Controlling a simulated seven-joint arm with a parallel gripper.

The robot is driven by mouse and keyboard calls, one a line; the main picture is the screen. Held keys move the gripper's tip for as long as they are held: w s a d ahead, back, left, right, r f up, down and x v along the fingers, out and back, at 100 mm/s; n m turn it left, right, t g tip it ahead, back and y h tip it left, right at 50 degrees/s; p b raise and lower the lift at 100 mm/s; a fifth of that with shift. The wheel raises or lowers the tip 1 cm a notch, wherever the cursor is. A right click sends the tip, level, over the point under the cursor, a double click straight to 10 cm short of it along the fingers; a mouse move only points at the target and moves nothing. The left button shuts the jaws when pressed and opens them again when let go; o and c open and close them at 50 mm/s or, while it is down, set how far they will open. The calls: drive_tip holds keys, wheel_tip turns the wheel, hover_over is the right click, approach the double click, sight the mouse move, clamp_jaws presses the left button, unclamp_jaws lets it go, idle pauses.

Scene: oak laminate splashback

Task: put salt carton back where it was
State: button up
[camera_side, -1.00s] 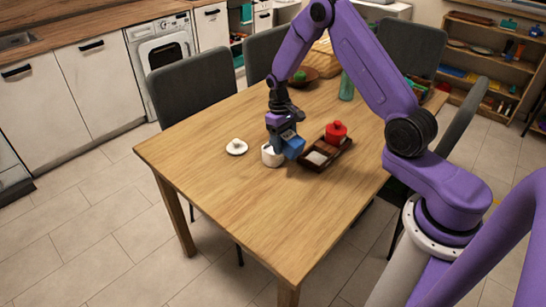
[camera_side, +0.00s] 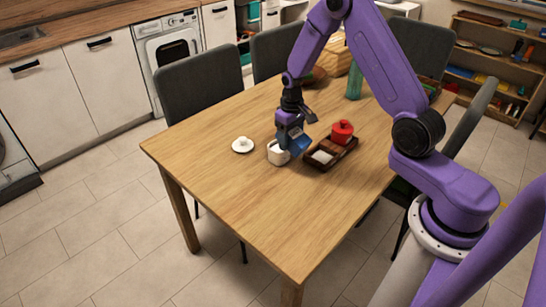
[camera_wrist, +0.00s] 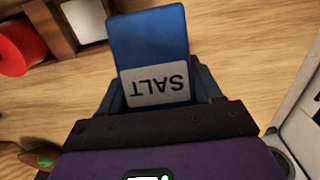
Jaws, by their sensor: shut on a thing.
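The salt carton is a blue box with a pale label reading SALT, upside down in the wrist view (camera_wrist: 150,50). My gripper (camera_side: 291,128) is shut on it. In the side view the carton (camera_side: 302,143) is tilted, just above and right of a white open jar (camera_side: 278,155). I cannot tell whether carton and jar touch. A dark wooden tray (camera_side: 345,153) with compartments stands right of the carton; it holds a red lidded pot (camera_side: 342,131) and a white patch in its near compartment. The tray also shows in the wrist view (camera_wrist: 62,40).
A white lid (camera_side: 242,145) lies on the table left of the jar. A green bottle (camera_side: 354,82) and a basket (camera_side: 336,58) stand at the back. The front of the wooden table (camera_side: 255,205) is clear. Grey chairs (camera_side: 200,90) surround it.

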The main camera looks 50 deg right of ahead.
drive_tip(key=shift+t, duration=0.6)
wheel_tip(320, 180, up, 7)
drive_tip(key=shift+w+a+f+t, duration=1.9)
drive_tip(key=shift+w+a+t, duration=1.85)
drive_tip(key=shift+w, duration=1.2)
drive_tip(key=w+a+r+t, duration=0.2)
drive_tip(key=a+r+t, duration=0.15)
drive_tip(key=a, duration=0.35)
drive_tip(key=shift+t, duration=0.8)
drive_tip(key=shift+w+d+f, duration=0.1)
drive_tip(key=shift+d+f, duration=0.1)
drive_tip(key=shift+f, duration=3.1)
drive_tip(key=shift+w+d+f, duration=0.1)
drive_tip(key=shift+d+f, duration=0.05)
drive_tip(key=shift+f, duration=3.1)
drive_tip(key=shift+f, duration=0.1)
drive_tip(key=o, duration=1.3)
drive_tip(key=shift+o, duration=0.2)
